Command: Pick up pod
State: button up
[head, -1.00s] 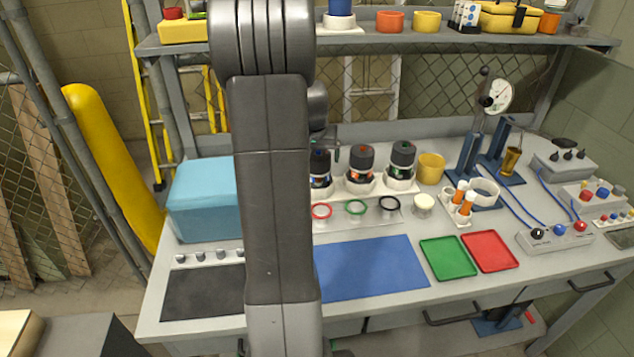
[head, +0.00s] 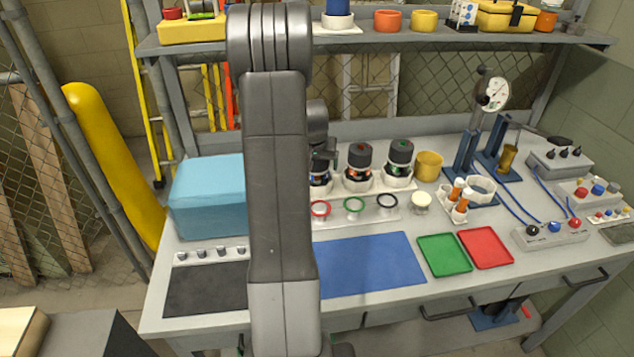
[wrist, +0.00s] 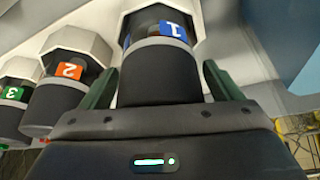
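Three dark pods with grey caps stand in white holders in a row on the bench. The blue-labelled pod 1 (wrist: 160,75) is between my gripper's (wrist: 160,68) two green fingers in the wrist view. The fingers are spread on either side of it, with a narrow gap showing. In the head view my gripper (head: 322,156) is at the top of pod 1 (head: 320,181), hiding much of it. The orange-labelled pod 2 (head: 359,165) and green-labelled pod 3 (head: 399,160) stand to the right; pod 2 (wrist: 57,92) and pod 3 (wrist: 15,100) show left in the wrist view.
A light-blue box (head: 207,197) stands left of my arm. Red, green and black rings (head: 354,205) lie before the pods. A yellow cup (head: 428,166) is right of pod 3. The blue mat (head: 368,265), green tray (head: 444,256) and red tray (head: 486,248) are empty.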

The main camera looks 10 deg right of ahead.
jog(key=c, duration=1.4)
jog(key=shift+r, duration=0.15)
notch_tip(320, 180, up, 10)
jog(key=shift+f+b, duration=0.1)
jog(key=shift+b, duration=0.5)
